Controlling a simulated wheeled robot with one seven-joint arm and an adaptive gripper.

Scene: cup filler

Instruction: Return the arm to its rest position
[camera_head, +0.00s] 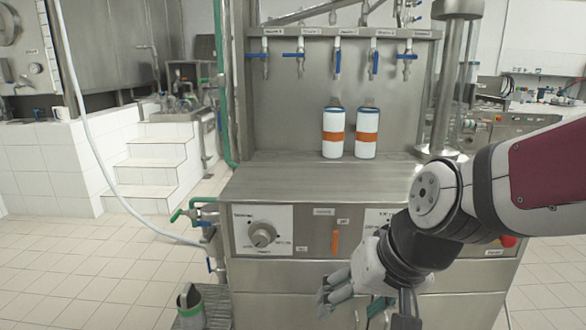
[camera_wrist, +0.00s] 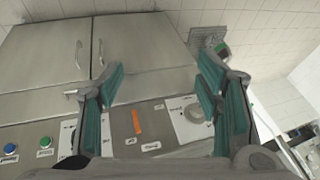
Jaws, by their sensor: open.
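My gripper (camera_head: 348,301) hangs at the end of my arm, low in front of the filler machine's control panel, right of the picture's middle. Its fingers are apart with nothing between them. In the wrist view the two green-padded fingers (camera_wrist: 160,88) are spread, with the machine's front panel and cabinet doors behind them. Two white cups with orange bands and blue rims, a left cup (camera_head: 333,145) and a right cup (camera_head: 366,145), stand upright side by side on the steel counter (camera_head: 290,182), apart from my gripper.
Several taps with blue handles (camera_head: 338,62) line the panel above the cups. The machine front has a round knob (camera_head: 262,235) and an orange lever (camera_head: 335,243). A grey-green bucket (camera_head: 190,306) stands at lower left. Tiled floor (camera_head: 70,265) is clear at left.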

